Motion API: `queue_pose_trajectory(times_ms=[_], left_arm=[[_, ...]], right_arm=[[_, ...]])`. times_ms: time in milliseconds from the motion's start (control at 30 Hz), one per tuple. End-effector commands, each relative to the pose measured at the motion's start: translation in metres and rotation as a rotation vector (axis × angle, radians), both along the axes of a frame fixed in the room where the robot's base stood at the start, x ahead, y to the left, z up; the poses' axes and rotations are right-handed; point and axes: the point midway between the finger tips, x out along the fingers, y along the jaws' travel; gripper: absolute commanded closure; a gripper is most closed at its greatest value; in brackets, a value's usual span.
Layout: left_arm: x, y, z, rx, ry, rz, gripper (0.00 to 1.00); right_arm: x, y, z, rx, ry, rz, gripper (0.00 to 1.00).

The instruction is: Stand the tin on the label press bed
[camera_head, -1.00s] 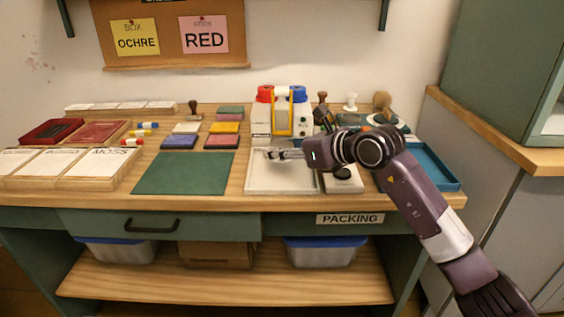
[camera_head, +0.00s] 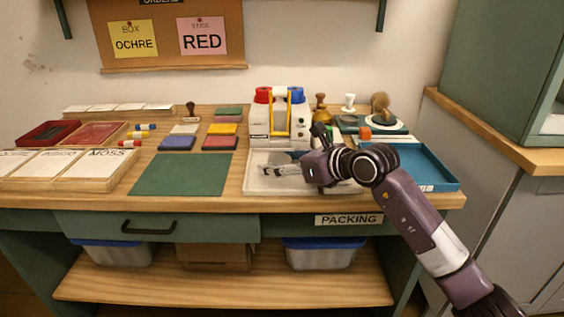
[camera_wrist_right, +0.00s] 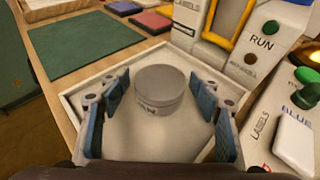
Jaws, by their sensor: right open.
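The tin (camera_wrist_right: 160,88) is a round grey tin with a flat lid and a partly readable label. It stands upright in a shallow white tray (camera_wrist_right: 75,92). My right gripper (camera_wrist_right: 159,112) is open, with its blue-padded fingers on either side of the tin and gaps visible on both sides. In the head view my right gripper (camera_head: 266,169) is low over the tray (camera_head: 255,188), and the tin (camera_head: 279,157) shows partly behind it. The label press (camera_head: 280,118) is white with red and blue tops and a yellow frame, directly behind the tray. My left gripper is out of view.
A green mat (camera_head: 181,174) lies left of the tray, with coloured ink pads (camera_head: 221,142) behind it. A blue tray (camera_head: 428,165) is at the right, and stamps (camera_head: 380,105) stand behind. A white label device (camera_wrist_right: 296,142) is close to the right fingers.

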Motion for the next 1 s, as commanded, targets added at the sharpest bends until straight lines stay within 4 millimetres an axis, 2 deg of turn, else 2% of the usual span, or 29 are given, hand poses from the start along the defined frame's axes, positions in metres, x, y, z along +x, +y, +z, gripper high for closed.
queue_pose_trajectory(times_ms=[167, 467, 700, 1000], left_arm=[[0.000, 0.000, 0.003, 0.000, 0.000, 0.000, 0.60], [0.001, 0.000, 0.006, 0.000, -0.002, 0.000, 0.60], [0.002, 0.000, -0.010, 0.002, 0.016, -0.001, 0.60], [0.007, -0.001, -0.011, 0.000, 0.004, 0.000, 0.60]], right_arm=[[-0.005, -0.007, 0.007, 0.000, -0.002, -0.001, 0.42], [-0.045, -0.046, 0.029, -0.003, -0.002, -0.002, 0.42], [-0.071, -0.072, 0.044, -0.001, -0.001, -0.001, 0.42], [-0.079, -0.079, 0.049, 0.001, -0.001, 0.000, 0.42]])
